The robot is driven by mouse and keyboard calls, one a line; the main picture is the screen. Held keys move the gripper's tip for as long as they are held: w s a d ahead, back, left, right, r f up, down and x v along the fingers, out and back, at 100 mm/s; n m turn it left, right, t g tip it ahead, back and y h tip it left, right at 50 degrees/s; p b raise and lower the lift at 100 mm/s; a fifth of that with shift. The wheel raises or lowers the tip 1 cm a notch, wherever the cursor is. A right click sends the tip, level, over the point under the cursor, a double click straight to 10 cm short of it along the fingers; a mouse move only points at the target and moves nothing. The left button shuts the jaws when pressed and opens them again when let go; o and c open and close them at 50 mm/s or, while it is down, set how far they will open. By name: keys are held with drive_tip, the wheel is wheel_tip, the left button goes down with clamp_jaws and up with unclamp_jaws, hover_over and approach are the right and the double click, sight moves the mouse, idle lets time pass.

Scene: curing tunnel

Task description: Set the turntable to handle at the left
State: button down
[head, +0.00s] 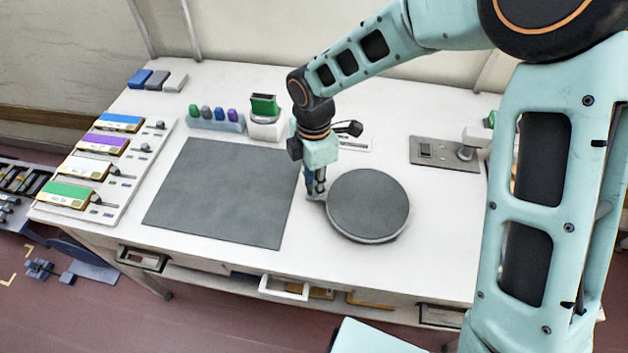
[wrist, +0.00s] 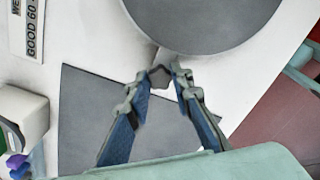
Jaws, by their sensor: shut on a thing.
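The turntable (head: 368,204) is a round dark grey disc with a pale rim, right of the middle of the white table. It also shows at the top of the wrist view (wrist: 205,18). My gripper (head: 316,194) is at the turntable's left edge in the head view, pointing down. In the wrist view its two blue fingers (wrist: 161,78) are closed around the small handle (wrist: 160,72) beside the disc's rim. The handle is mostly hidden by the fingers and sits at the left side of the disc in the head view.
A dark grey mat (head: 225,192) lies left of the turntable. Behind are a rack of coloured pieces (head: 216,120) and a white block with a green top (head: 265,118). A grey plate with a fixture (head: 443,153) lies at the back right. Coloured boxes (head: 100,143) line the left edge.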

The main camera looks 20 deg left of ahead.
drive_tip(key=shift+s, duration=0.1)
drive_tip(key=c, duration=1.7)
unclamp_jaws()
drive_tip(key=shift+r, duration=0.1)
wheel_tip(320, 180, up, 12)
drive_tip(key=shift+f, duration=0.1)
